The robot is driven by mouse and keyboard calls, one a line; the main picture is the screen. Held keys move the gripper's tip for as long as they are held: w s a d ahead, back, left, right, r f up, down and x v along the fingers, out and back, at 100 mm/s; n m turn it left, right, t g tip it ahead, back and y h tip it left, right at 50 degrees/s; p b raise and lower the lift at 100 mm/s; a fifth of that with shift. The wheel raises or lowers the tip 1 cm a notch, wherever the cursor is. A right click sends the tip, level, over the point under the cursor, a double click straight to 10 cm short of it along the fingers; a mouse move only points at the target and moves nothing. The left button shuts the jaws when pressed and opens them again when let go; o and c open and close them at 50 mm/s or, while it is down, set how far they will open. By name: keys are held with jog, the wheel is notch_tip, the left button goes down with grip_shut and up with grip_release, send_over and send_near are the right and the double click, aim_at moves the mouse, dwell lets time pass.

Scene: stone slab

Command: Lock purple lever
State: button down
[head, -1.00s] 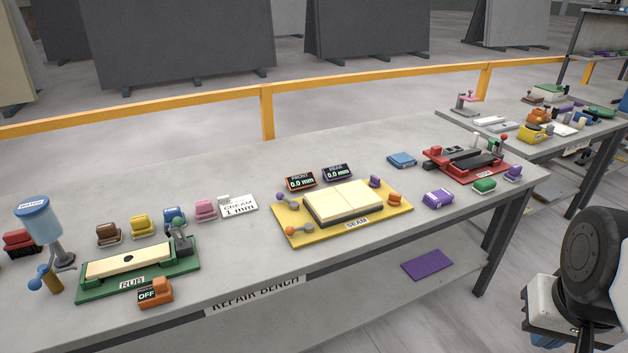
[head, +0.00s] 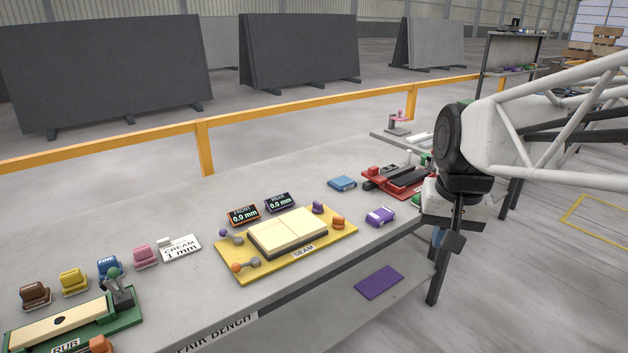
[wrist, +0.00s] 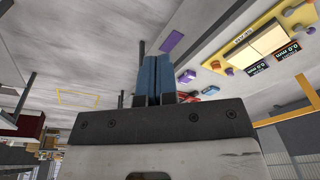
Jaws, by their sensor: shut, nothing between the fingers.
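On the yellow SEAM board (head: 345,233) a purple-knobbed lever (head: 224,233) stands at the back left and an orange-knobbed lever (head: 237,267) at the front left. A purple knob (head: 318,207) and an orange knob (head: 338,223) sit at the right of the cream slab pieces (head: 290,232). My gripper (head: 438,237) hangs past the bench's right front edge, well right of the board and touching nothing. In the wrist view its blue fingers (wrist: 153,75) are together and empty. The board also shows upside down in the wrist view (wrist: 222,60).
Two displays reading 0.0 mm (head: 243,215) stand behind the board. A purple block (head: 380,216), a blue block (head: 342,184) and a red fixture (head: 385,182) lie to its right. A green RUB fixture (head: 125,318) is at the left.

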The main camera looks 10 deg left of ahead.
jog(key=w+a+m+g, duration=0.1)
jog(key=w+a, duration=1.1)
jog(key=w, duration=0.3)
jog(key=w+a+g, duration=0.2)
jog(key=w+a, duration=0.9)
jog(key=w, duration=0.3)
jog(key=w+a+f, duration=0.4)
jog(key=a+f, duration=0.2)
jog(key=a, duration=0.4)
jog(key=w+a+f+g, duration=0.1)
jog(key=w+a+f, duration=0.4)
jog(key=a, duration=0.6)
jog(key=w+a+f+g, duration=0.1)
jog(key=w+a+f, duration=0.4)
jog(key=a, duration=0.6)
jog(key=shift+w+f+m, duration=0.15)
jog(key=shift+f+m, duration=0.15)
jog(key=shift+f, duration=1)
jog(key=shift+a+f, duration=0.1)
